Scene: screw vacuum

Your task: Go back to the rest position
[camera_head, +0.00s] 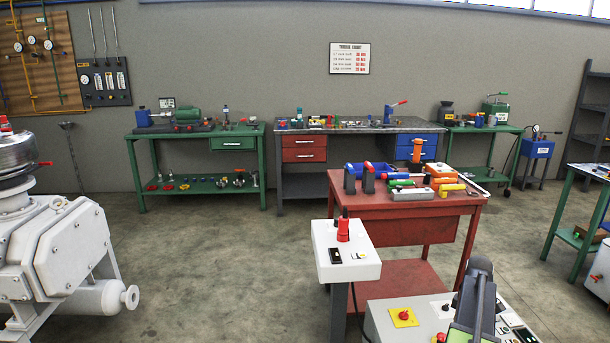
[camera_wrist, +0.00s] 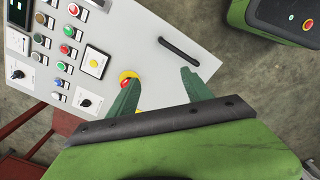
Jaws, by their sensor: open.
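My gripper (camera_wrist: 162,96) shows in the wrist view with its two green fingers spread apart and nothing between them. It hangs over a light grey control panel (camera_wrist: 140,30) with coloured buttons, lamps and black selector switches. A red emergency button on a yellow base (camera_wrist: 127,78) lies right beside the left fingertip; I cannot tell whether they touch. A black handle (camera_wrist: 179,52) is on the panel beyond the fingers. In the head view, my arm reaches over the same panel (camera_head: 385,322) at the bottom right, and the fingertips are hard to make out.
A red tool cart (camera_head: 400,228) with tools on top stands behind the panel. A white pedestal (camera_head: 350,268) with a red device (camera_head: 343,228) is left of it. A large grey machine (camera_head: 60,245) stands at the far left. Open floor (camera_head: 190,270) lies between.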

